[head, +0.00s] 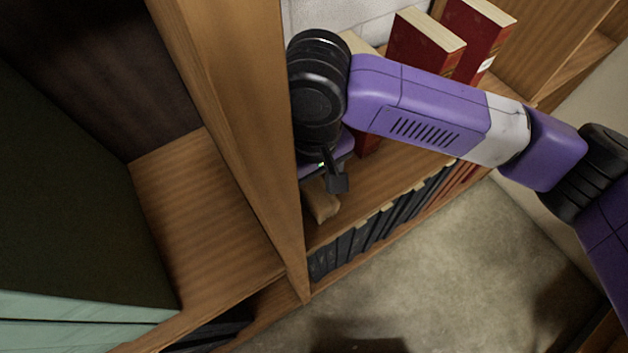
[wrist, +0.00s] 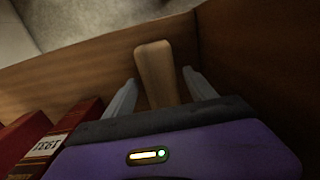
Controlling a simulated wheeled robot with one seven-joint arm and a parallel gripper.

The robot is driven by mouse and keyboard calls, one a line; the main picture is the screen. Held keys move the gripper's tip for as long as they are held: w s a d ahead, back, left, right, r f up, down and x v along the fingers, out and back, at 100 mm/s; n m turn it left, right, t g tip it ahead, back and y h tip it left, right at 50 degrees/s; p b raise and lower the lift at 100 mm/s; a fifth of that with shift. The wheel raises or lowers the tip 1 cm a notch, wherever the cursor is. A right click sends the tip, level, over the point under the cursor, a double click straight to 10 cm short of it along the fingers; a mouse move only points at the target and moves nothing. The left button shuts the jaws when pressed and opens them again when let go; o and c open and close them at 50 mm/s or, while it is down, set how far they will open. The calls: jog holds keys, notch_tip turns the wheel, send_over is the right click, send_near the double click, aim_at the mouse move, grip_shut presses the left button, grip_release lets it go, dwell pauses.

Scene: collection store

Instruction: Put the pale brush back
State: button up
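The pale brush shows as a light wooden, rounded handle (wrist: 157,68) in the wrist view, with its far part hidden behind my gripper. In the head view a pale piece (head: 321,204) of it shows just under my gripper (head: 334,183), at the left end of the shelf. In the wrist view my gripper (wrist: 159,78) has its two fingers spread, one on each side of the handle. A gap shows on both sides, so the fingers look open around it. The head view hides most of the fingers.
An upright wooden panel (head: 240,130) stands close left of my gripper. Red books (head: 425,45) stand on the same shelf (head: 385,185) to the right; they also show in the wrist view (wrist: 75,128). Dark books (head: 365,235) fill the shelf below. Large dark-green boxes (head: 70,200) stand left.

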aim_at(314, 186)
notch_tip(314, 186, up, 12)
jog(key=shift+r+b, duration=0.15)
jog(key=shift+b, duration=0.25)
dwell(0.3)
dwell(0.4)
